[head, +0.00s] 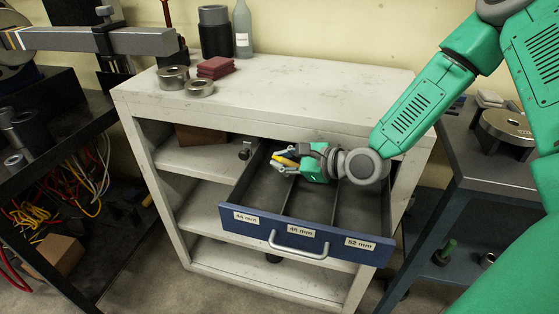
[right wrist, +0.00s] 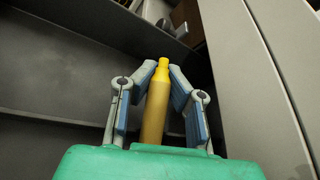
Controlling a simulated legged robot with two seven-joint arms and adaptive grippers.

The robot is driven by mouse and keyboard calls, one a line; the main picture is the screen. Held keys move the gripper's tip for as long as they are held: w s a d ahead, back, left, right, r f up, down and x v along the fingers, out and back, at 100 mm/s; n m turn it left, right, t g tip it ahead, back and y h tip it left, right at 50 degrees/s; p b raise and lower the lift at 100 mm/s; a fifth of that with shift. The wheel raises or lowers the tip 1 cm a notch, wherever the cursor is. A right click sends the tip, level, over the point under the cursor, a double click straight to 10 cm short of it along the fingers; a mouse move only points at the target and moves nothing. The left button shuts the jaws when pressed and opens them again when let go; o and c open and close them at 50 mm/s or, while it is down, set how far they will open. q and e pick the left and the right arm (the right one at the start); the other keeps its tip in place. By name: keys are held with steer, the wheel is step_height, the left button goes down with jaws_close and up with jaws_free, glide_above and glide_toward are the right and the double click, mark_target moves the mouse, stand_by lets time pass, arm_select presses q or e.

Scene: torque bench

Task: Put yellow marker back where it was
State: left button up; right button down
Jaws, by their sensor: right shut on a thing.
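The yellow marker (right wrist: 156,104) is between the fingers of my right gripper (right wrist: 161,72) in the right wrist view, with its narrow tip pointing away from the palm. In the head view the marker (head: 285,161) shows as a small yellow piece at my right gripper (head: 283,165), which is shut on it. The gripper is over the open blue-fronted drawer (head: 301,232), near its back and left side. I cannot tell whether the marker touches the drawer floor. My left gripper is not in view.
The drawer has compartments labelled 44 mm, 48 mm and 52 mm, split by dividers. It sticks out of a pale shelf cabinet (head: 330,90). Metal rings (head: 173,78), red blocks (head: 215,67) and a bottle (head: 242,30) stand on top. Dark benches flank the cabinet.

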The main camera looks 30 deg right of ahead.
steer(key=shift+d+f, duration=0.35)
steer(key=shift+f, duration=0.15)
steer(key=c, duration=1.7)
jaws_free()
steer(key=shift+w+d, duration=0.1)
steer(key=shift+d, duration=0.05)
steer(key=shift+a+r, duration=0.15)
steer(key=shift+a, duration=0.25)
steer(key=shift+a+r, duration=0.1)
steer(key=shift+r, duration=0.1)
steer(key=p+v, duration=0.1)
steer(key=v, duration=0.2)
steer(key=p+v, duration=0.1)
steer(key=v, duration=0.3)
steer(key=p+v, duration=0.2)
steer(key=v, duration=0.2)
steer(key=shift+w+d+r, duration=0.1)
steer(key=shift+w+d, duration=0.05)
steer(key=shift+d, duration=0.25)
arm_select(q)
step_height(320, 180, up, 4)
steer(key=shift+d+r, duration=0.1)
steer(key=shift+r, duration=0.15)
arm_select(e)
steer(key=shift+s+a+r, duration=0.1)
steer(key=shift+s+r, duration=0.05)
steer(key=shift+s, duration=0.5)
